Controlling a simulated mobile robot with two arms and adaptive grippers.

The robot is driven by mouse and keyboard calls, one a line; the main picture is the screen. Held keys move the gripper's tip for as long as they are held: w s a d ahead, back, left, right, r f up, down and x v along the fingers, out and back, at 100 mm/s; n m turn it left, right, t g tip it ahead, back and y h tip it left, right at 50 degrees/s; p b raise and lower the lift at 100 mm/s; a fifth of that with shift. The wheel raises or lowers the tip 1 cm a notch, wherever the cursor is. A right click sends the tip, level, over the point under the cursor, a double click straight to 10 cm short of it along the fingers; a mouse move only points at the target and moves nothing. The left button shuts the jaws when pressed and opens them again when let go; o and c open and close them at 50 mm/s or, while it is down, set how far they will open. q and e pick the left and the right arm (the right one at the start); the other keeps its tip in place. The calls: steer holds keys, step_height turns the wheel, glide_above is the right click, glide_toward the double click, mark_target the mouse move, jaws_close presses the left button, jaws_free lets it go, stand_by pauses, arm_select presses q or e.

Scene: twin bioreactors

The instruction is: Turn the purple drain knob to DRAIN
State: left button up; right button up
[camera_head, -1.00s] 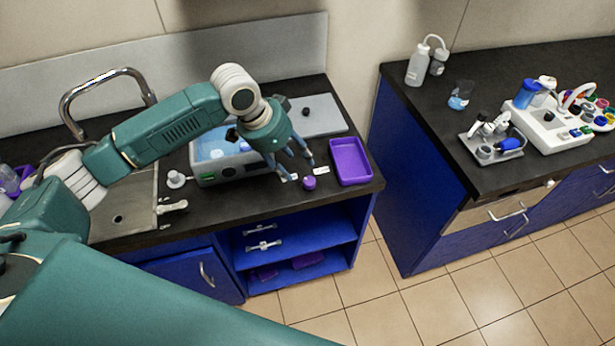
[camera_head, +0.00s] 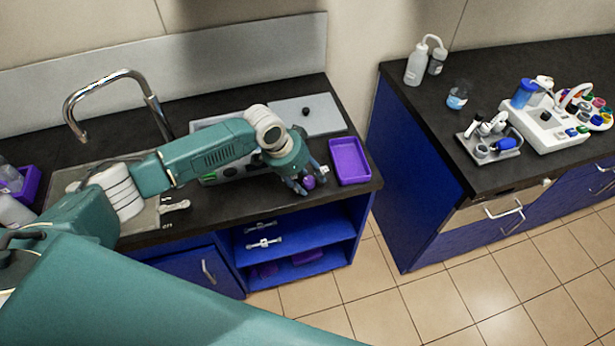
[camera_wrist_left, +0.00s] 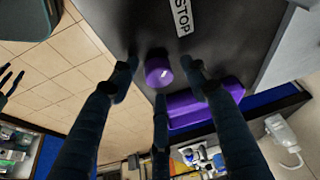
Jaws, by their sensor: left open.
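The purple drain knob (camera_head: 309,183) stands on the dark counter near its front edge. A white label reading STOP (camera_wrist_left: 182,17) lies beside the knob. No DRAIN label is legible. Dark finger-like shapes at the left edge of the wrist view may be my right gripper; their state is unclear.
A purple tray (camera_head: 349,160) sits just right of the knob. A grey-white device (camera_head: 214,176) is partly hidden behind my left arm. A grey plate (camera_head: 309,117) lies behind. The sink tap (camera_head: 110,75) is at left. A second counter (camera_head: 425,95) stands across a gap.

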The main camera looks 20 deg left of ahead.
arm_select(q)
steer(key=shift+r, duration=0.1)
steer(key=c, duration=1.1)
